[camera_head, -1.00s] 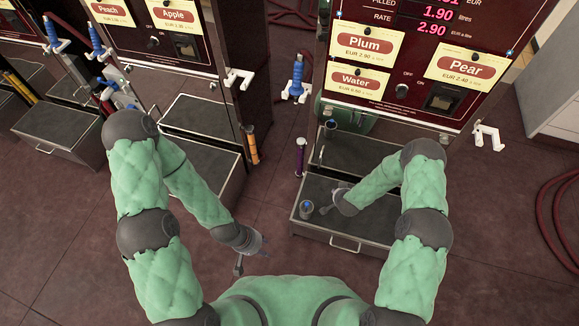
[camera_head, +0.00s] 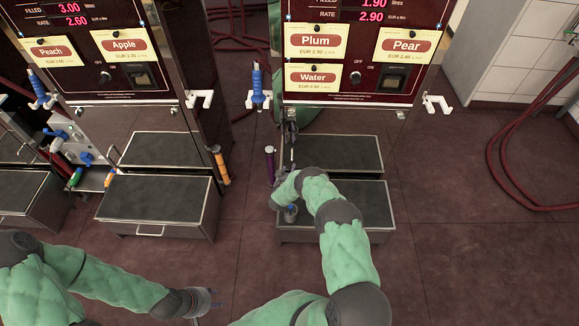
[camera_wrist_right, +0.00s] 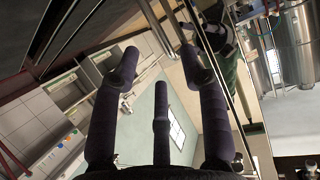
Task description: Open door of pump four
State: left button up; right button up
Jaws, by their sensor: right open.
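The pump on the right (camera_head: 350,60) carries Plum, Pear and Water labels. I cannot read a pump number. Below its panel, the shiny lower front (camera_head: 345,118) reflects the floor. My right gripper (camera_head: 291,130) is up at the left side of that front, small and partly hidden by its own arm. In the right wrist view, its dark fingers (camera_wrist_right: 160,62) are spread, with nothing clearly between them. A thin metal rod or edge passes close to the fingertips; I cannot tell if they touch. My left gripper (camera_head: 206,302) is low over the floor, away from the pumps; its finger opening is unclear.
Red hoses (camera_head: 500,165) lie right. Floor between the steps is free.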

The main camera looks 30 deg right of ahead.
jog(key=b+x, duration=0.3)
jog(key=x, duration=0.4)
jog(key=shift+w+d+f+b, duration=0.1)
jog(key=shift+d+f+b, duration=0.1)
jog(key=shift+b, duration=0.1)
grip_shut()
